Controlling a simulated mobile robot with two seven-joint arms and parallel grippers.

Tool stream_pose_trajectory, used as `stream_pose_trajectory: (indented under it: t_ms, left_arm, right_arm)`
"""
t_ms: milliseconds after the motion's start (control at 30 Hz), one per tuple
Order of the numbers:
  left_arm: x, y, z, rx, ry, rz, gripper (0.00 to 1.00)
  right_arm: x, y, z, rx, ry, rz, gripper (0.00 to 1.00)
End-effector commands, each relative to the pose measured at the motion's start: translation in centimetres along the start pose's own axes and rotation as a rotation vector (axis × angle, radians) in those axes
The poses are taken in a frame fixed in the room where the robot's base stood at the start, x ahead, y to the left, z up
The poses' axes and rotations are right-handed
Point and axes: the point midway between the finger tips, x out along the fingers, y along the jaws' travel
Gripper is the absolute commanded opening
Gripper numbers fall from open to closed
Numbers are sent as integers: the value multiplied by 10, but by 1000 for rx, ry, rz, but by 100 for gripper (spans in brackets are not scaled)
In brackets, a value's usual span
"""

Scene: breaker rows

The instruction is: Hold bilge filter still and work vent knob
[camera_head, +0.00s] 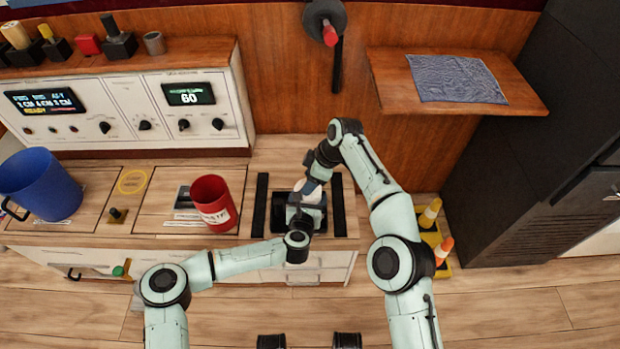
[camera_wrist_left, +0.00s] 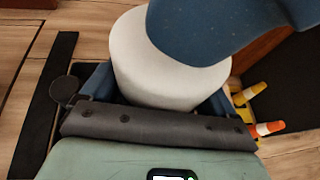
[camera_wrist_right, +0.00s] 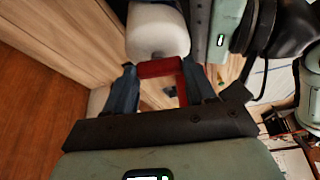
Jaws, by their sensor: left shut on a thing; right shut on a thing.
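The bilge filter, a white cylinder (camera_head: 300,186), stands at the dark recess on the counter, partly hidden by my arms. My left gripper (camera_head: 299,208) is shut on it. In the left wrist view the white body (camera_wrist_left: 165,75) sits between the blue fingers. My right gripper (camera_head: 311,184) is above and beside the filter, its blue finger covering part of the white body. In the right wrist view a red U-shaped piece (camera_wrist_right: 158,69), apparently the vent knob, lies between the right fingers. The right gripper is shut on it. The filter top (camera_wrist_right: 158,32) shows just beyond.
A red cup (camera_head: 213,205) and a blue bucket (camera_head: 40,185) stand left on the counter. A control panel (camera_head: 125,110) stands behind them. A shelf with a blue cloth (camera_head: 457,79) is at the back right. Striped cones (camera_head: 443,250) stand on the floor at right.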

Motion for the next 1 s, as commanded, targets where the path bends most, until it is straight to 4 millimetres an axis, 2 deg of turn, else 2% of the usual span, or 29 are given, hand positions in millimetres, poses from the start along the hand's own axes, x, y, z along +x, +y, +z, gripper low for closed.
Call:
stream_pose_trajectory:
  t_ms: [567, 600, 667, 1000]
  left_arm:
    - [0, 0, 1, 0, -2, 0, 32]
    - [0, 0, 1, 0, -2, 0, 32]
    - [0, 0, 1, 0, -2, 0, 32]
    - [0, 0, 2, 0, -3, 0, 32]
  right_arm:
    - [0, 0, 0, -31, 1, -10, 24]
    - [0, 0, 0, -30, 1, -10, 65]
    - [0, 0, 0, -30, 1, -11, 81]
    - [-2, 0, 0, -29, 1, -10, 81]
